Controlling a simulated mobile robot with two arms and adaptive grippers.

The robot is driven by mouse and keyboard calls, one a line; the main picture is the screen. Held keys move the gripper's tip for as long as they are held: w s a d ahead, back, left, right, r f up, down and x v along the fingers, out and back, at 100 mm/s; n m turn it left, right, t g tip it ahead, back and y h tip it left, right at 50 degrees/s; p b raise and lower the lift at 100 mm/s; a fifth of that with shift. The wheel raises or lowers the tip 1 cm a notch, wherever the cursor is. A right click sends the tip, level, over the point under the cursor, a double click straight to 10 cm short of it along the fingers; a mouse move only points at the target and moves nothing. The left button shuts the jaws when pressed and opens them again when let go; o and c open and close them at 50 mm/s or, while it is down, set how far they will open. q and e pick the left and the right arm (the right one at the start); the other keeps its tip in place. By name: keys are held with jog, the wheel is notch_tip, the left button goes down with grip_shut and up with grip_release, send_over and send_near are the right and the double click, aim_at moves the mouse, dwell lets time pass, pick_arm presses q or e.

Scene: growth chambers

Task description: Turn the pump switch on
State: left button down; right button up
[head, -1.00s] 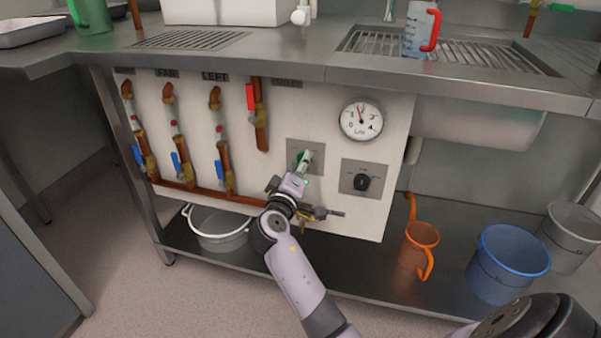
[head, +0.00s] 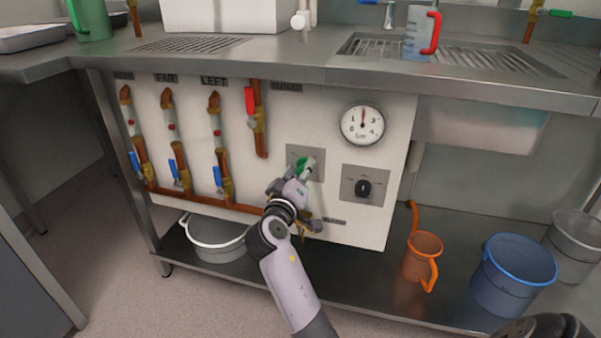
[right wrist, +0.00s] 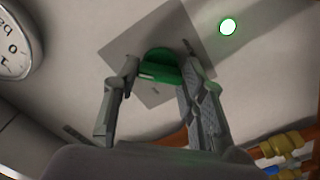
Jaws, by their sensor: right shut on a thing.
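The pump switch is a green knob (right wrist: 160,68) on a square grey plate (right wrist: 118,47) in the white panel; the plate also shows in the head view (head: 314,153). My right gripper (right wrist: 157,75) has a finger on each side of the knob and is shut on it. In the head view my right gripper (head: 303,172) covers part of the knob and plate. A round green light (right wrist: 228,27) glows beside the plate in the right wrist view. My left gripper is out of view.
A flow gauge (head: 362,124) and a black knob (head: 363,188) sit right of the switch. Pipes with blue-handled valves (head: 175,170) and a red-handled valve (head: 251,100) are to the left. An orange jug (head: 422,258) and blue bucket (head: 513,274) stand on the lower shelf.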

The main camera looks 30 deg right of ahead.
aim_at(305, 127)
jog(key=o, duration=1.2)
jog(key=shift+r, duration=0.35)
notch_tip(305, 127, up, 9)
jog(key=shift+s+f, duration=0.1)
jog(key=shift+r, duration=0.25)
